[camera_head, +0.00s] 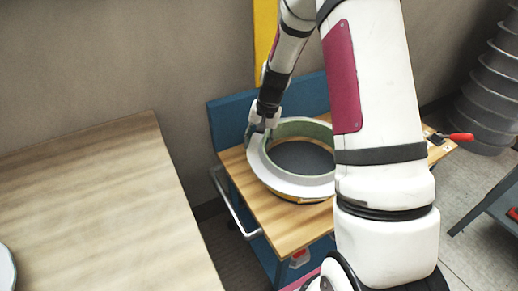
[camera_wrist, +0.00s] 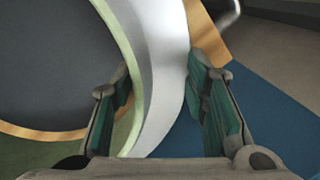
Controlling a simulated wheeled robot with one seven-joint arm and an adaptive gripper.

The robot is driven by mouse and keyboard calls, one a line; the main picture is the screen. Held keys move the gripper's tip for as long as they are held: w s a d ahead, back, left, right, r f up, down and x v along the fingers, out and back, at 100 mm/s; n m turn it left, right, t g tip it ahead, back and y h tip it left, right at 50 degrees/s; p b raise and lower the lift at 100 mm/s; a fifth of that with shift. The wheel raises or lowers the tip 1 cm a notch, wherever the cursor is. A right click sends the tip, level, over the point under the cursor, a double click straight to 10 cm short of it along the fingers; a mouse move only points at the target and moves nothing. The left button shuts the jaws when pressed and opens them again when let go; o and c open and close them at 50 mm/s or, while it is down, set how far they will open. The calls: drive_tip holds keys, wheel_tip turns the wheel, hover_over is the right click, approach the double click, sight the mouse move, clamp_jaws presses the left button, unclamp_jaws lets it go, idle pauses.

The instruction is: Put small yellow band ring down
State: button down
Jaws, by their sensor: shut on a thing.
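The ring (camera_head: 284,184) is a pale grey-white flange with a light green inner wall, over the wooden top of a blue cart (camera_head: 257,205). A yellowish edge shows below its front side. My gripper (camera_head: 262,124) is at its back left rim, with the fingers pointing down. In the wrist view the ring's rim (camera_wrist: 160,45) passes between the two fingers of my gripper (camera_wrist: 160,78), one inside and one outside. The gripper is shut on this rim. My arm hides the ring's right side. I cannot tell whether the ring touches what is beneath it.
A dark round surface (camera_head: 302,158) shows inside the ring. A red-handled tool (camera_head: 460,137) is at the cart's right end. A stack of grey rings (camera_head: 490,95) stands at far right. The cart's near left corner is clear.

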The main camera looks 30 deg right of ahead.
drive_tip(key=shift+w+d+f, duration=0.25)
drive_tip(key=shift+d, duration=0.15)
wheel_tip(320, 180, down, 3)
drive_tip(key=shift+f+b, duration=0.1)
drive_tip(key=shift+b, duration=0.35)
drive_tip(key=c, duration=0.9)
unclamp_jaws()
drive_tip(key=shift+c, duration=0.2)
